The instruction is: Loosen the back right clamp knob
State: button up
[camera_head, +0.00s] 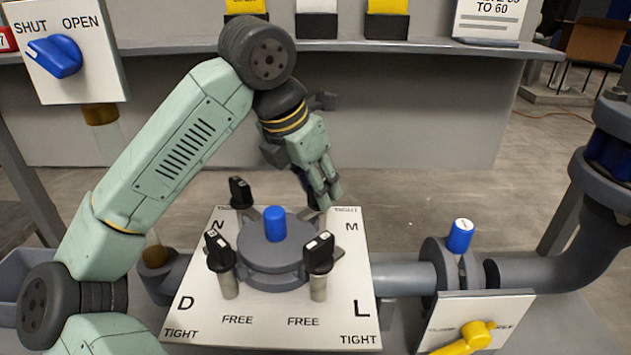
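The filter press is a grey round housing (262,255) with a blue cap (274,223) on a white plate (345,290). Black clamp knobs stand around it: back left (240,191), front left (219,249) and front right (318,253). My gripper (327,198) points down at the back right corner, near the letter M. The back right clamp knob is largely or wholly hidden there by the gripper. The fingers look close together, but whether they hold the knob cannot be told.
A blue SHUT/OPEN handle (55,56) is at the upper left. A grey pipe (405,278) runs right to a blue-capped fitting (460,236) and a yellow handle (468,339). A shelf (420,47) with signs stands behind. The plate's right edge is clear.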

grip_shut()
dwell(0.4)
jog(key=shift+b, duration=0.3)
jog(key=n+b, duration=0.1)
jog(key=n+y+b, duration=0.1)
jog(key=shift+f+n+t+b, duration=0.25)
jog(key=shift+n+t+b, duration=0.15)
jog(key=n+b, duration=0.1)
jog(key=n+y+b, duration=0.1)
jog(key=n+b, duration=0.1)
jog(key=n+y+b, duration=0.1)
jog(key=n, duration=0.1)
jog(key=shift+s+d+r+t, duration=0.1)
jog(key=shift+s+d+t, duration=0.05)
jog(key=shift+d+t, duration=0.15)
jog(key=n, duration=0.1)
jog(key=n+y, duration=0.1)
jog(key=n, duration=0.1)
jog(key=n+b, duration=0.1)
jog(key=shift+d+r+n+y, duration=0.2)
jog(key=shift+d+n+y, duration=0.1)
jog(key=shift+n, duration=0.1)
jog(key=n+y, duration=0.1)
jog(key=n, duration=0.1)
jog(key=n+g+p, duration=0.1)
jog(key=n, duration=0.2)
jog(key=shift+d+y, duration=0.1)
jog(key=shift+y, duration=0.3)
jog(key=shift+f+n+g, duration=0.1)
jog(key=shift+n+g, duration=0.2)
